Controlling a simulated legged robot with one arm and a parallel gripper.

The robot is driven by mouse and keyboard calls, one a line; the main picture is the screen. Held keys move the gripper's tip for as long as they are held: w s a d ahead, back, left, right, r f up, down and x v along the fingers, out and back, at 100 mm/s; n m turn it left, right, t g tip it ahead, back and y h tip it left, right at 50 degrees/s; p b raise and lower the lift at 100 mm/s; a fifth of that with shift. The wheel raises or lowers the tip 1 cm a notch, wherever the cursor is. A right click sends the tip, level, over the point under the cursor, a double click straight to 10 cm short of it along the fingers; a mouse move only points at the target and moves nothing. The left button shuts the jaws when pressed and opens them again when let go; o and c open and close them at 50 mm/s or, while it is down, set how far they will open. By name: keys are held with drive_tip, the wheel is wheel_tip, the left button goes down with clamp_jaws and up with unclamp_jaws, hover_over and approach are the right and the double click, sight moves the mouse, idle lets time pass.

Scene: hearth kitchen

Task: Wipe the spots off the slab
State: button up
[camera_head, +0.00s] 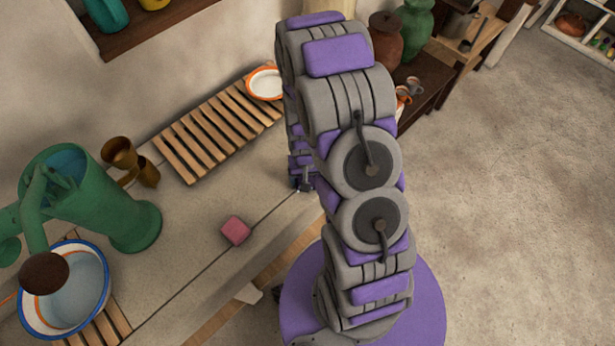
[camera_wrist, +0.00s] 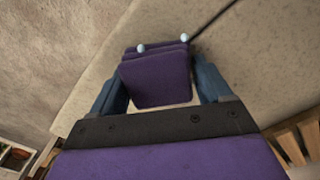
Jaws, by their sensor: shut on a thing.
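The slab (camera_head: 190,255) is a pale grey stone counter along the wall, crossed by a thin dark line. My gripper (camera_head: 303,183) is low at the slab's right part in the head view, mostly hidden by my arm. In the wrist view, its blue fingers are shut on a purple pad (camera_wrist: 157,80), folded or layered, over the pale slab (camera_wrist: 255,80). I cannot tell whether the pad touches the slab. Two small pale-blue round marks (camera_wrist: 184,37) show at the pad's far edge; I cannot tell what they are. No clear spots show elsewhere on the slab.
A pink block (camera_head: 235,231) lies on the slab. A wooden slatted rack (camera_head: 215,133), an orange-rimmed bowl (camera_head: 265,84), brown cups (camera_head: 130,160), a green pump (camera_head: 125,215) and a blue-rimmed basin (camera_head: 92,300) stand around. Open floor (camera_head: 520,190) lies to the right.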

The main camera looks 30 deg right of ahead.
sight(279, 157)
drive_tip(key=shift+w+a+p, duration=0.3)
drive_tip(key=shift+w+a, duration=0.35)
drive_tip(key=shift+w, duration=1.4)
drive_tip(key=shift+w+a+p, duration=0.3)
drive_tip(key=shift+w+a, duration=0.4)
drive_tip(key=shift+w, duration=1.35)
drive_tip(key=shift+w+a+p, duration=0.3)
drive_tip(key=shift+w+a, duration=0.35)
drive_tip(key=shift+w, duration=1.4)
drive_tip(key=shift+f, duration=0.1)
drive_tip(key=shift+r+p, duration=0.75)
drive_tip(key=shift+r, duration=2.25)
drive_tip(key=shift+r, duration=0.1)
drive_tip(key=shift+r+p, duration=0.4)
drive_tip(key=shift+r, duration=1)
